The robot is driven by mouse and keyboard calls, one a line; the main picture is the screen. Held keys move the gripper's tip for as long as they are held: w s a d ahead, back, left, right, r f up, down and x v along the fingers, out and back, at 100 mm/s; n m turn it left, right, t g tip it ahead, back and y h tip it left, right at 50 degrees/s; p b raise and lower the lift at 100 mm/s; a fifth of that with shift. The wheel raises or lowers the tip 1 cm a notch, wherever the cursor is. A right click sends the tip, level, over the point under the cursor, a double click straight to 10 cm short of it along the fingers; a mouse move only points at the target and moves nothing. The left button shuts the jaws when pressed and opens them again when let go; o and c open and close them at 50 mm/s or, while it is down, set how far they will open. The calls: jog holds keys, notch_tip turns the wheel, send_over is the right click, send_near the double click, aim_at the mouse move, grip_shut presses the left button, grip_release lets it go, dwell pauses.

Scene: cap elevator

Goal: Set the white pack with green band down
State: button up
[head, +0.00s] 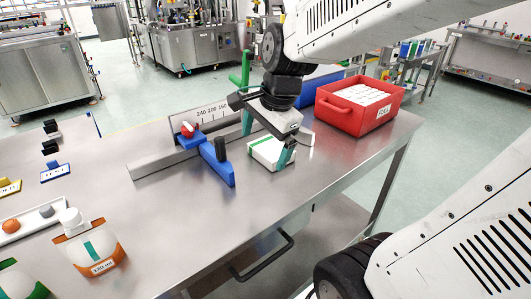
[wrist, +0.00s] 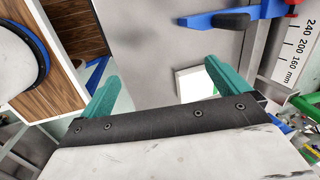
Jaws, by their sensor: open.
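The white pack with green band (head: 264,150) lies flat on the steel table, beside the blue stop. My gripper (head: 267,142) is low over it, with one teal finger in front of the pack and the other at its back side. In the wrist view my gripper (wrist: 160,73) has its teal fingers wide apart. A part of the white pack (wrist: 190,84) shows just inside the right finger; the gripper body hides the rest. I cannot tell whether a finger touches it.
A blue stop (head: 217,165) with a black knob stands left of the pack, before a ruler plate (head: 212,112). A red crate (head: 342,117) of white packs stands at the right. A dispenser bottle (head: 92,248) stands front left. The table's front middle is clear.

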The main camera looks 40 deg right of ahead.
jog(key=w+d+f+m, duration=0.3)
jog(key=w+d+m, duration=0.25)
jog(key=m, duration=0.25)
jog(key=m+t, duration=0.2)
jog(key=m, duration=0.8)
send_near(271, 146)
jog(key=shift+w+a+f+h, duration=0.2)
jog(key=shift+w+a+f, duration=0.05)
jog(key=shift+a+f, duration=0.2)
jog(key=shift+w+a+f+h, duration=0.25)
jog(key=shift+a+f, duration=0.1)
jog(key=shift+a, duration=0.1)
jog(key=shift+w+d+f+m, duration=0.15)
jog(key=shift+d+f+m, duration=0.05)
jog(key=shift+f+m, duration=0.1)
jog(key=x, duration=0.7)
jog(key=shift+d+f, duration=0.2)
jog(key=shift+f, duration=0.15)
jog(key=c, duration=1)
jog(key=shift+c, duration=0.6)
jog(key=shift+r, duration=0.2)
